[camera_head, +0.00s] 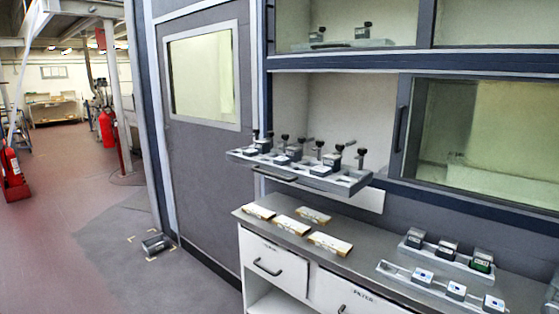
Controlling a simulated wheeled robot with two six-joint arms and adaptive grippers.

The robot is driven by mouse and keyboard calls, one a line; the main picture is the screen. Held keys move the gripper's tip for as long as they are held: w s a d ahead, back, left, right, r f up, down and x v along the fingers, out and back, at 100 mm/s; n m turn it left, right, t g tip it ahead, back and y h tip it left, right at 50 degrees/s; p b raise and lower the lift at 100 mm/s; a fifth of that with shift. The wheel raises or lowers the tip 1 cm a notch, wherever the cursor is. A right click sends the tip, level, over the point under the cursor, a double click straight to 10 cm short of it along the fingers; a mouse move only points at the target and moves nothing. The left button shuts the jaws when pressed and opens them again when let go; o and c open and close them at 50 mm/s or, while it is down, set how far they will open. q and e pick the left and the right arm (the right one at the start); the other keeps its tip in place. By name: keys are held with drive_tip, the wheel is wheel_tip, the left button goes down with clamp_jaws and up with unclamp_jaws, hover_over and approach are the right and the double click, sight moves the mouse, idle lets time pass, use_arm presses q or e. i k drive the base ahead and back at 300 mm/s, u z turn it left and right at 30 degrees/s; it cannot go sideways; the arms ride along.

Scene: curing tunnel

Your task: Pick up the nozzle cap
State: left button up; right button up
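Neither of my grippers is in view. I cannot tell which thing is the nozzle cap. A grey pull-out tray (345,186) juts from the cabinet and bears several small metal fixtures with upright black knobs (319,144). A small dark grey metal block (154,243) sits on the floor at the left, between yellow corner marks. Two similar knobbed fixtures stand on the upper shelf (346,45).
A grey counter (375,247) with white drawers (273,263) carries several flat cards and two racks of small devices at the right. A grey door (203,160) stands left of the cabinet. Red fire extinguishers (107,130) stand farther left. The reddish floor (70,235) is mostly clear.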

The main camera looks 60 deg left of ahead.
sight(282, 162)
drive_tip(key=u, duration=0.7)
drive_tip(key=i, duration=0.65)
drive_tip(key=u, duration=0.8)
